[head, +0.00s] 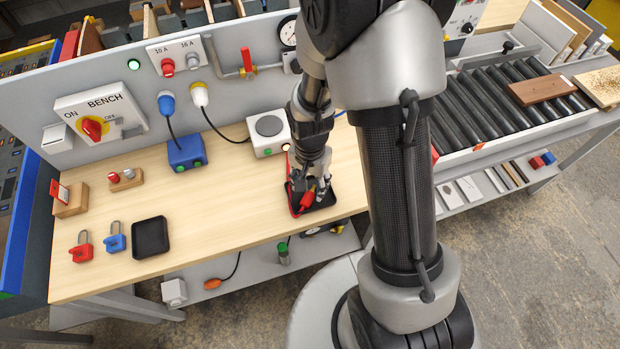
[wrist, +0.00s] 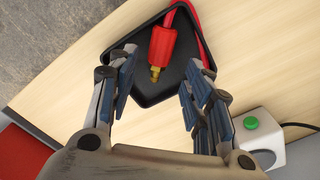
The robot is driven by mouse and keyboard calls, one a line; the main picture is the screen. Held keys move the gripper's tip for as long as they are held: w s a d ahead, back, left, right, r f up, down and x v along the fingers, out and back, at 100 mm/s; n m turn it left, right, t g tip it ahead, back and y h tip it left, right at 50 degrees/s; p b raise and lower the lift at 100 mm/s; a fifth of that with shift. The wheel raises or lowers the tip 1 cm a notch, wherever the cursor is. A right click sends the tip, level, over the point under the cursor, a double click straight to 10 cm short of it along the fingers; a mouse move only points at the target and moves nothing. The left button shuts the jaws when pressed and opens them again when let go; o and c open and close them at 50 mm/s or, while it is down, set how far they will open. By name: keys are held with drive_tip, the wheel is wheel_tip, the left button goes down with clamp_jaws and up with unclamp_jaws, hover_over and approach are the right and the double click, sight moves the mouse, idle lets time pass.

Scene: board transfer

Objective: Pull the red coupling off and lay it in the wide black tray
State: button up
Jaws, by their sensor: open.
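The red coupling (wrist: 163,45) with a brass tip (wrist: 155,73) lies in the wide black tray (wrist: 128,38) in the wrist view. A red hose runs from it over the tray's far rim. In the head view the coupling (head: 308,201) shows as a small red patch in the tray (head: 325,206), partly hidden by my gripper. My gripper (head: 309,188) is low over the tray. In the wrist view its fingers (wrist: 159,64) stand wide apart, one on each side of the coupling's brass end, with nothing between them in grip.
A white box with a round top (head: 268,134) stands just behind the tray. A blue box (head: 186,153), red padlock (head: 81,246), blue padlock (head: 115,237) and small black tray (head: 150,237) are to the left. The bench middle (head: 220,205) is clear.

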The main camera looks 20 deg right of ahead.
wheel_tip(320, 180, up, 12)
idle(0.4)
idle(0.6)
wheel_tip(320, 180, up, 11)
drive_tip(key=n+t, duration=0.2)
drive_tip(key=n, duration=0.2)
hover_over(310, 190)
drive_tip(key=s, duration=0.6)
drive_tip(key=s+r+n+t, duration=0.2)
drive_tip(key=s+r+n, duration=0.3)
drive_tip(key=s, duration=0.4)
drive_tip(key=shift+r+t, duration=0.15)
drive_tip(key=shift+t, duration=0.15)
drive_tip(key=shift+d, duration=0.1)
